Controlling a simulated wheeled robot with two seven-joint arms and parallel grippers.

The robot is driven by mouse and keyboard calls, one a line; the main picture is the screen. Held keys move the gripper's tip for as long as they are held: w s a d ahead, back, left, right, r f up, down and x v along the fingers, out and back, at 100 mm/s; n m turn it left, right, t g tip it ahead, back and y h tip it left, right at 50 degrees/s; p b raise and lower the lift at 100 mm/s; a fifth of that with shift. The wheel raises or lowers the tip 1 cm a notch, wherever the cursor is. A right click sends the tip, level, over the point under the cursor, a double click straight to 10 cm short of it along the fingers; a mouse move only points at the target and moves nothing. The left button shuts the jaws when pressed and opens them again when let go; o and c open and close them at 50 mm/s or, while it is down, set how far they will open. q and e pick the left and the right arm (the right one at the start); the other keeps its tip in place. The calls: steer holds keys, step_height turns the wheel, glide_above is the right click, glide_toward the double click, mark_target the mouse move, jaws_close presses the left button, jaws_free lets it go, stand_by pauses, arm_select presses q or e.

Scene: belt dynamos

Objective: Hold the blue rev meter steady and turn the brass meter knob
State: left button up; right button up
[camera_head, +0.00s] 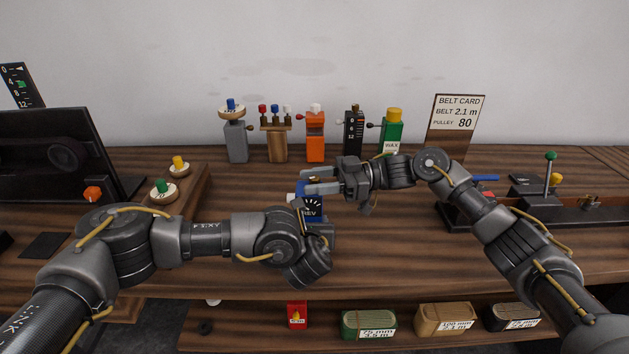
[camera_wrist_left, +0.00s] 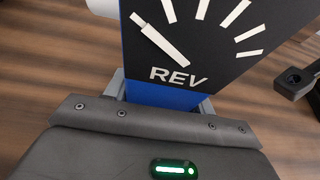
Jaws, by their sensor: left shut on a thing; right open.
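The blue rev meter (camera_head: 312,203) stands near the middle of the table in the head view. Its dark dial face with white marks and the word REV fills the top of the left wrist view (camera_wrist_left: 190,50). My left gripper (camera_wrist_left: 162,98) is shut on the meter's lower part, one finger on each side. My right gripper (camera_head: 308,183) is open at the meter's top, its two fingers pointing left across it. I cannot make out the brass knob; the right gripper covers the meter's top in the head view.
Behind stand a grey device (camera_head: 236,142), a wooden stand (camera_head: 277,145), an orange device (camera_head: 315,137), a black one (camera_head: 353,125) and a green one (camera_head: 391,135). A belt card (camera_head: 455,125) stands back right. A lever bench (camera_head: 560,210) is at right. Boxes (camera_head: 368,324) sit on a lower shelf.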

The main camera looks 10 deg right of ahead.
arm_select(q)
steer(key=shift+f, duration=0.1)
arm_select(e)
steer(key=shift+a, duration=0.15)
jaws_close()
arm_select(q)
steer(key=shift+s+d, duration=0.1)
arm_select(e)
steer(key=shift+s+f+m+t, duration=0.15)
steer(key=shift+m+t, duration=0.45)
steer(key=shift+t, duration=0.3)
steer(key=m+t, duration=0.1)
steer(key=t, duration=0.1)
steer(key=m+t+h, duration=0.1)
steer(key=m+t, duration=0.1)
steer(key=t, duration=0.1)
steer(key=shift+m+t+h, duration=0.3)
steer(key=shift+w, duration=0.2)
jaws_free()
